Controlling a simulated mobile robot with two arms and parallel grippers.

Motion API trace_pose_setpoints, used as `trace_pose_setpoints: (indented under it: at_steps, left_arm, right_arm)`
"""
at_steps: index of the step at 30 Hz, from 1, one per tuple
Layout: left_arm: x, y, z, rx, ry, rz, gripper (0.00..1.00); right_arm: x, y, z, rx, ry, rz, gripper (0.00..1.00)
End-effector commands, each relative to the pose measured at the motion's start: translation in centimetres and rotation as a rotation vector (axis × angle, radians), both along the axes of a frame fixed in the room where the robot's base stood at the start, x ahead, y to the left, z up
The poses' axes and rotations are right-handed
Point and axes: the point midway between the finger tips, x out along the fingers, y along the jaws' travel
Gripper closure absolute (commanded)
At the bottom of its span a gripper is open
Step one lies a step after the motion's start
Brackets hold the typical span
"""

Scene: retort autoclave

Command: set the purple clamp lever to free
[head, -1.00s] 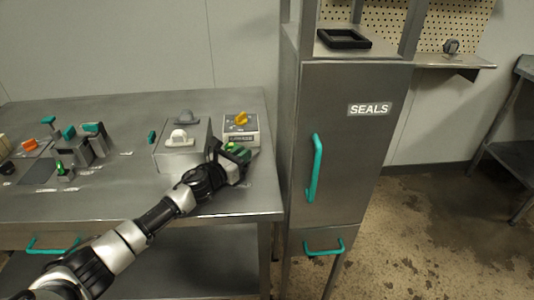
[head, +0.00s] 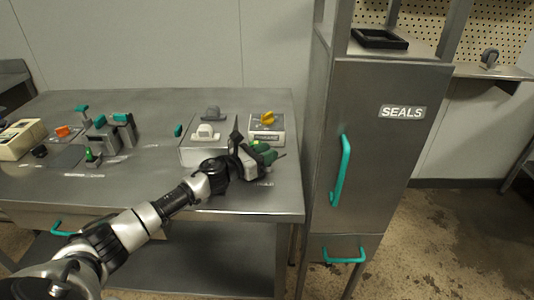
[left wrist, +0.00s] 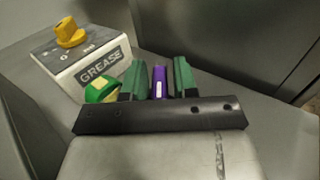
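The purple clamp lever (left wrist: 161,82) shows in the left wrist view, narrow and with a pale strip on it. It stands between the two green fingers of my left gripper (left wrist: 162,84), with a small gap on each side. More purple shows beside the right finger. In the head view my left gripper (head: 262,153) is low over the right end of the steel bench, in front of the grease box; the purple lever cannot be made out there. Its free mark is not readable. My right gripper is not in view.
The grease box (left wrist: 93,68) with a yellow knob (left wrist: 69,33) and a green-and-yellow part (left wrist: 101,89) are close by on the left. The tall SEALS cabinet (head: 384,150) stands right of the bench.

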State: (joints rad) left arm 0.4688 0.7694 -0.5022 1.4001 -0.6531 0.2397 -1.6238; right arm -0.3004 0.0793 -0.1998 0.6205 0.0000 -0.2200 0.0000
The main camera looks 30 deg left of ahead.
Motion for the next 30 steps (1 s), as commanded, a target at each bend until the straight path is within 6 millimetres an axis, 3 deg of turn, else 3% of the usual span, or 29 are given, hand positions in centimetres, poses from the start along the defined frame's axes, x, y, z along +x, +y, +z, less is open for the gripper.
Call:
trace_pose_setpoints:
  at_steps: [3, 14, 22, 25, 30]
  left_arm:
    - [0.0, 0.0, 0.0, 0.0, 0.0, 0.0, 0.58]
    - [-0.8, 0.5, -0.1, 0.002, 0.001, 0.002, 0.58]
    - [-5.2, 2.5, -0.3, 0.003, 0.003, 0.0, 0.58]
    - [-6.7, 3.4, -0.4, 0.0, 0.004, 0.001, 0.58]
    - [-8.6, 4.3, -0.3, 0.0, 0.002, 0.002, 0.58]
  right_arm:
    - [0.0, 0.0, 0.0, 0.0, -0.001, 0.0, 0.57]
    - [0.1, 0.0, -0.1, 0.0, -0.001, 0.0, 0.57]
    - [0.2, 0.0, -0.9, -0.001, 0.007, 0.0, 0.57]
    - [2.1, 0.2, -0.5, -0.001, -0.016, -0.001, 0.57]
    - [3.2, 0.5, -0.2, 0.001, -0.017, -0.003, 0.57]
